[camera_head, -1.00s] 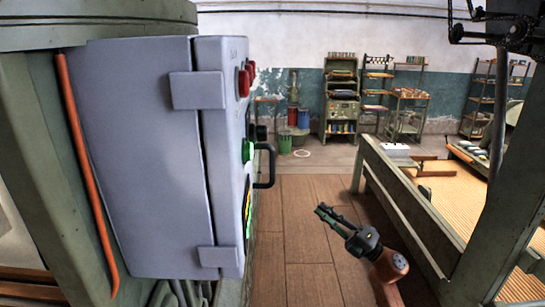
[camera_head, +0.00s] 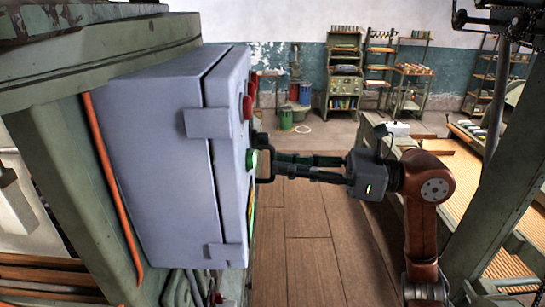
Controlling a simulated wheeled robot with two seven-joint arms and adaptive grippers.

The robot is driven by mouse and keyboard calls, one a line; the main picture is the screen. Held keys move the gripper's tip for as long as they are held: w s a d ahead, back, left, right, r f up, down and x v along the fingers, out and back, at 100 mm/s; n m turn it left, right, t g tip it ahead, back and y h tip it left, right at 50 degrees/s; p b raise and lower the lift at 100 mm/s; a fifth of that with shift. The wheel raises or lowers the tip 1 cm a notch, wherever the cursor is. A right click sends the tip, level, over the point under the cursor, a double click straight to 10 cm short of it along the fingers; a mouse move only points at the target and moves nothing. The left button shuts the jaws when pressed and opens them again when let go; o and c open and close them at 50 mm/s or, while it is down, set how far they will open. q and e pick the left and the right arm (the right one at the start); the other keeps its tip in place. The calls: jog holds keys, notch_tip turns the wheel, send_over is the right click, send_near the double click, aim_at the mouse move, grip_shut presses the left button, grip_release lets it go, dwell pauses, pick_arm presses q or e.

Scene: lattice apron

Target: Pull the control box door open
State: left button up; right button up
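The grey control box (camera_head: 155,150) is mounted on a green post at the left. Its door (camera_head: 235,150) faces right and looks shut, with a dark seam along the box. The door's black handle (camera_head: 264,178) sticks out to the right, partly covered by my fingers. My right gripper (camera_head: 279,164) comes in from the right, with its two fingers pointing left at the handle. A gap shows between the fingers, and the tips overlap the handle in the picture. I cannot tell whether they touch it. My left gripper is out of view.
Red buttons (camera_head: 248,107) and a green button (camera_head: 251,160) sit on the door's face near the handle. An orange pipe (camera_head: 112,190) runs down the post. Wood floor (camera_head: 305,250) is clear below my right arm. Shelves (camera_head: 410,85) stand at the back wall.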

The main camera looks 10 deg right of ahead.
jog(key=shift+p+x, duration=0.35)
jog(key=shift+x, duration=1.25)
jog(key=shift+c, duration=0.2)
grip_shut()
